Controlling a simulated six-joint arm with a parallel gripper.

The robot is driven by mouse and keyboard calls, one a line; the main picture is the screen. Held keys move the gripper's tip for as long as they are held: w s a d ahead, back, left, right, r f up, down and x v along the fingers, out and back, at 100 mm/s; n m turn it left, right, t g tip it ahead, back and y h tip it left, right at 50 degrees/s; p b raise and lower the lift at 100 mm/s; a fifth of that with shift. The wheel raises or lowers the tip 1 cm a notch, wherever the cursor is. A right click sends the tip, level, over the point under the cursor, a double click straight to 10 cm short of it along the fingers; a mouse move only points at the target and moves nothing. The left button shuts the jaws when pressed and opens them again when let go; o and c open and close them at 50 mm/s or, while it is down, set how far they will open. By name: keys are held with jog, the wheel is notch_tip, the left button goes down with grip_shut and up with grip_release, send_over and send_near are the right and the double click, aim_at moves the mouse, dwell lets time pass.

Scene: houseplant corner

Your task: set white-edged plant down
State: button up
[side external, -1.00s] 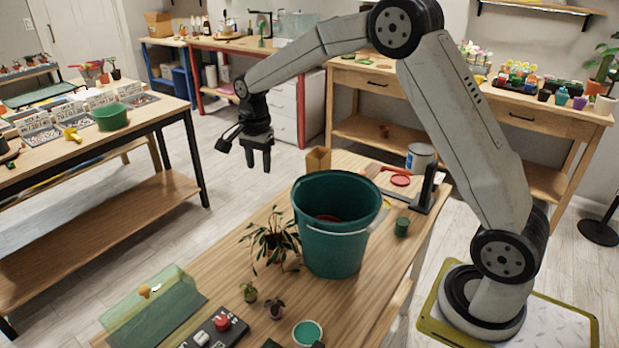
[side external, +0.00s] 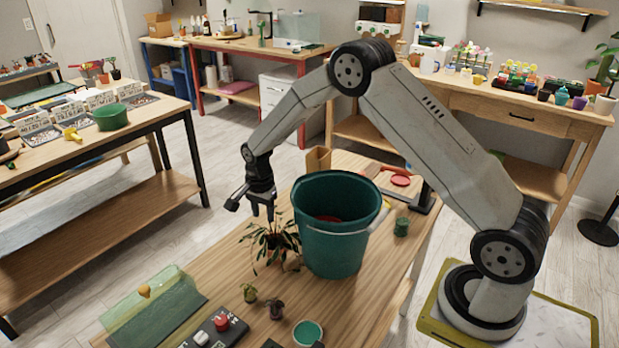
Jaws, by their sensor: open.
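A plant with long, narrow, arching leaves (side external: 270,242) stands upright on the wooden bench, left of the green bucket (side external: 336,240). It looks like the white-edged plant, though the leaf edges are too small to make out clearly. Its pot is partly hidden by leaves. My gripper (side external: 263,213) points down just above the plant, its fingers apart and at the top of the leaves. I cannot tell whether the fingers touch the leaves. The gripper holds nothing that I can see.
The tall bucket stands close on the plant's right. Two small plants, one green (side external: 249,292) and one dark (side external: 276,309), sit in front. A switch box (side external: 214,329) and a green translucent sheet (side external: 155,310) lie at the near end. Bare bench lies left of the plant.

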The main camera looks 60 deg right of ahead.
aim_at(265, 238)
jog(key=shift+f, duration=1.25)
jog(key=shift+w+f, duration=0.15)
jog(key=shift+f, duration=2.45)
jog(key=shift+c, duration=0.2)
grip_shut()
